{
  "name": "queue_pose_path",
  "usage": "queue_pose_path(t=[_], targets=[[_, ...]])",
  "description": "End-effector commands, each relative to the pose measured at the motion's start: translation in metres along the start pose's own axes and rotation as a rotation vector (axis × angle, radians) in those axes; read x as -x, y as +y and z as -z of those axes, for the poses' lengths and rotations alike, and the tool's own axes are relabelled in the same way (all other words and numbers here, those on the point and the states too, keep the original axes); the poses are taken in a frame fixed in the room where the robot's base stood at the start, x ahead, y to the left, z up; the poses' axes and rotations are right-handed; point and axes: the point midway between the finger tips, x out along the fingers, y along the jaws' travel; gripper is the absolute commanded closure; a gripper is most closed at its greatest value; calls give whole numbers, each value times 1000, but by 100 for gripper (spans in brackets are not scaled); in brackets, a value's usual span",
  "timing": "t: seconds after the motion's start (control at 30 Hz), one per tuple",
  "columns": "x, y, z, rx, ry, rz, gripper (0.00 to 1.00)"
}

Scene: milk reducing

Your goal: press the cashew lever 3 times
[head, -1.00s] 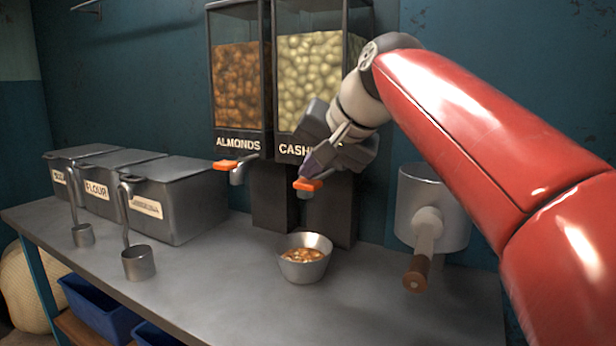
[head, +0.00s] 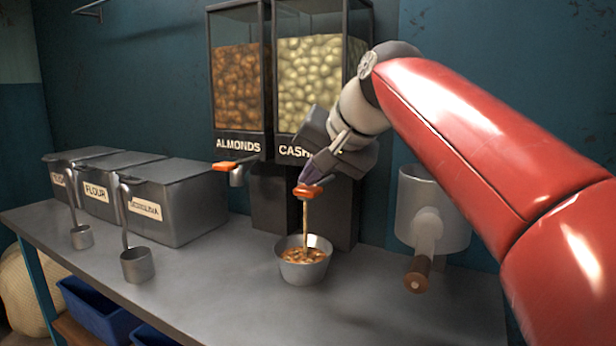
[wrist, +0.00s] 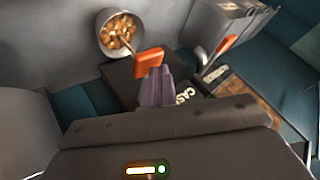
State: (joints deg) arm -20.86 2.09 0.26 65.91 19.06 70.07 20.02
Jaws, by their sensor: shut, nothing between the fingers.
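The cashew dispenser (head: 309,85) stands at the back wall, its lower label partly hidden by my arm. Its orange lever (head: 307,191) is tilted down, and it also shows in the wrist view (wrist: 150,61). My gripper (head: 309,178) is shut and empty, with its fingertips against the top of the lever. A stream of nuts (head: 306,225) falls from the spout into the metal cup (head: 303,270) below. The cup holds nuts and also shows in the wrist view (wrist: 104,45).
The almond dispenser (head: 238,90) with its own orange lever (head: 236,165) stands at left. A metal grinder with a handle (head: 428,215) is at right.

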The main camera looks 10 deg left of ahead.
Motion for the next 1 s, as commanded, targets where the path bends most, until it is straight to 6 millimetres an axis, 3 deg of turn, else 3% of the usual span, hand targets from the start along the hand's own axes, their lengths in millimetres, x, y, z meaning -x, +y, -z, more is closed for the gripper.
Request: queue_pose_path(t=[1.0], targets=[[23, -17, 17, 0, -1, -1, 100]])
